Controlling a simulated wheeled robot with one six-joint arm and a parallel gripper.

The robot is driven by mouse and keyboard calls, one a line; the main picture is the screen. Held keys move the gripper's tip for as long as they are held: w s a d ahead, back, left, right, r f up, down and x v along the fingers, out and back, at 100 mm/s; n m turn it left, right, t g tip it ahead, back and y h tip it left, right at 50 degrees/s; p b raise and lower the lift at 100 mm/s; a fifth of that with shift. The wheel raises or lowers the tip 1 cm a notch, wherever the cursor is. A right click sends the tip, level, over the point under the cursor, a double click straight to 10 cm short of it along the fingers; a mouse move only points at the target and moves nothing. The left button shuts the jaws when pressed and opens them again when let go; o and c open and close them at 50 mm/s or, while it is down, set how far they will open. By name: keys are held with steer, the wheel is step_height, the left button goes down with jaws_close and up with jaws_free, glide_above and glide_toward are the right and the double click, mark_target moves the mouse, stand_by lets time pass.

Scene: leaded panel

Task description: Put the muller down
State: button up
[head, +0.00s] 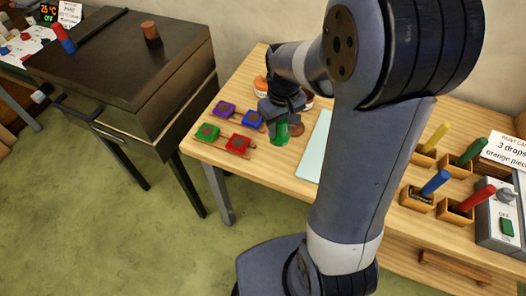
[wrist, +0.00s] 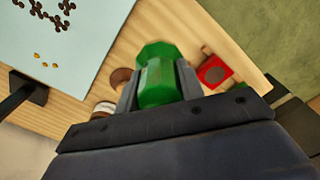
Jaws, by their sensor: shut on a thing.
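The muller, which I take to be the green faceted piece (head: 281,131), is at my gripper (head: 283,104) over the left part of the wooden table. In the wrist view the muller (wrist: 156,78) sits between the two fingers of my gripper (wrist: 158,85), which are shut on it. Its far end points away from the wrist. I cannot tell whether it touches the table.
A pale slab (head: 314,148) lies right of the muller; the wrist view shows dark pieces and orange drops on it (wrist: 92,62). Purple (head: 224,108), blue (head: 252,119), green (head: 207,131) and red (head: 238,143) square pots stand left. Round jars (head: 261,84) are behind.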

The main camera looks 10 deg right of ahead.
step_height(320, 180, down, 9)
steer(key=shift+f+p, duration=0.1)
steer(key=shift+p, duration=0.35)
steer(key=shift+f, duration=0.2)
steer(key=o, duration=1)
steer(key=shift+r, duration=0.15)
step_height(320, 180, up, 12)
steer(key=shift+r+b, duration=0.1)
steer(key=shift+b, duration=0.25)
